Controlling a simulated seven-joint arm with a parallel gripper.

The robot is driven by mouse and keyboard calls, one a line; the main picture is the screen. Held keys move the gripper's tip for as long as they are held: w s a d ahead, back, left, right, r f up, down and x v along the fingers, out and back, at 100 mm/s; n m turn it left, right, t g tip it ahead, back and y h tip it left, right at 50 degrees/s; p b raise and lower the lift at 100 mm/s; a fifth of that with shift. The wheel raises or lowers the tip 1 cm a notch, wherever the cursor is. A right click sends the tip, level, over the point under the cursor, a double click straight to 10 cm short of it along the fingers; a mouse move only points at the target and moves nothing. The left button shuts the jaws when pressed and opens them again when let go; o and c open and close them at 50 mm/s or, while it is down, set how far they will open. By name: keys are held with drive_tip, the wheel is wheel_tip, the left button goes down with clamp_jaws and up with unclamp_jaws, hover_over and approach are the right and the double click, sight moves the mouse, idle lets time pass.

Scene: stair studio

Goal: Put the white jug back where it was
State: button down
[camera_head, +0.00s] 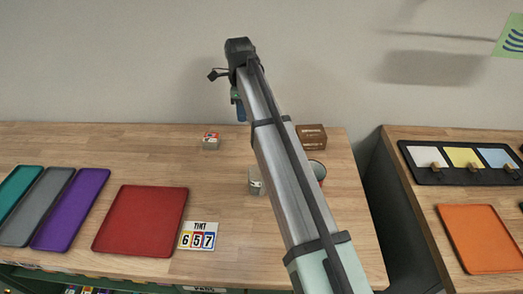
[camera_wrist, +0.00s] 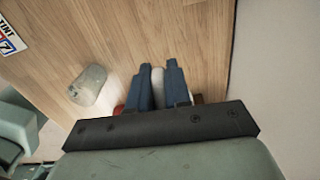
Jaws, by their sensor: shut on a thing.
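My gripper (camera_wrist: 161,66) has its two blue fingers shut on a white thing, which I take to be the white jug (camera_wrist: 158,88). Only a narrow white part of it shows between the fingers; the rest is hidden by the fingers and the gripper body. In the head view my gripper (camera_head: 240,110) is raised near the back wall, above the far part of the wooden table (camera_head: 120,150). The jug cannot be made out there, with the arm in front.
A red tray (camera_head: 140,220) and a tint card (camera_head: 198,236) lie left. Clear wood lies between.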

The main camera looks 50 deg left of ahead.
drive_tip(key=shift+f+n, duration=0.1)
drive_tip(key=shift+n, duration=0.2)
drive_tip(key=shift+f, duration=4.9)
drive_tip(key=shift+f, duration=0.15)
drive_tip(key=c, duration=1.1)
unclamp_jaws()
wheel_tip(320, 180, up, 12)
drive_tip(key=shift+r, duration=0.15)
drive_tip(key=shift+o, duration=0.4)
